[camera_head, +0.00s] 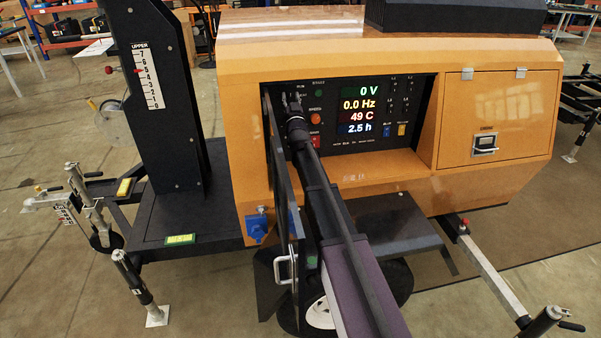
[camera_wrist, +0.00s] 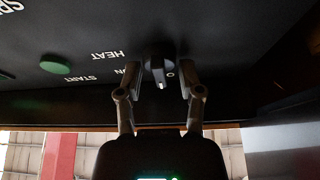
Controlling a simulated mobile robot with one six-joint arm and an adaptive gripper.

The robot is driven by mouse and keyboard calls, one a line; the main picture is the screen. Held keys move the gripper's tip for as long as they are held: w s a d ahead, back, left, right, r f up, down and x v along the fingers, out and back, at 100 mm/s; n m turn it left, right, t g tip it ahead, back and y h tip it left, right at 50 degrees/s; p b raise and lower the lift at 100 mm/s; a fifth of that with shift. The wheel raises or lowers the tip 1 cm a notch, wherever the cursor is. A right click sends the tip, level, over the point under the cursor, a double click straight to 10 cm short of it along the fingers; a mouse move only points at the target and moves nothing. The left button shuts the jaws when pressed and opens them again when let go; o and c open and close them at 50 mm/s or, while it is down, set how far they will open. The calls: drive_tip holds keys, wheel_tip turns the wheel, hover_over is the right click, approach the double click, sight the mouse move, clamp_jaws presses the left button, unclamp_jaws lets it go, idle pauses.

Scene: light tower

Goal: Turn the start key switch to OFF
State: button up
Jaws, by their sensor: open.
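The start key switch (camera_wrist: 158,66) is a small black knob on the black control panel (camera_wrist: 215,30), seen upside down in the wrist view. Its white-tipped end points down, between the partly hidden RUN label and the O mark at right. HEAT and START labels are to the left. My gripper (camera_wrist: 160,78) is open, with one finger on each side of the switch. A gap shows at each side; contact is not clear. In the head view my gripper (camera_head: 293,103) is at the panel's upper left and hides the switch.
An open black door (camera_head: 280,180) stands just left of my arm. The display (camera_head: 359,110) reads 0 V, 0.0 Hz, 49 C and 2.5 h. A red-orange button (camera_head: 316,118) is close right of my gripper. A green button (camera_wrist: 55,64) shows in the wrist view.

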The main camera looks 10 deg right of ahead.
drive_tip(key=shift+m, duration=0.4)
drive_tip(key=s+f+g+p, duration=0.1)
drive_tip(key=s+f+g, duration=0.3)
drive_tip(key=s, duration=0.4)
drive_tip(key=s+f+n+g+p, duration=0.1)
drive_tip(key=s+f+g+p, duration=0.1)
drive_tip(key=s+f+g, duration=0.3)
drive_tip(key=s+a+f+g+y+p, duration=0.1)
drive_tip(key=s+f+g, duration=0.3)
drive_tip(key=s, duration=0.9)
drive_tip(key=shift+s+f+n, duration=0.15)
drive_tip(key=shift+f+n, duration=0.25)
drive_tip(key=shift+f, duration=1)
drive_tip(key=shift+a, duration=0.1)
drive_tip(key=s+d+f+g+p, duration=0.1)
drive_tip(key=s+g+p, duration=0.3)
drive_tip(key=s+g, duration=0.5)
drive_tip(key=s+f, duration=0.1)
drive_tip(key=s, duration=0.9)
drive_tip(key=shift+s+h, duration=0.25)
drive_tip(key=shift+h, duration=0.05)
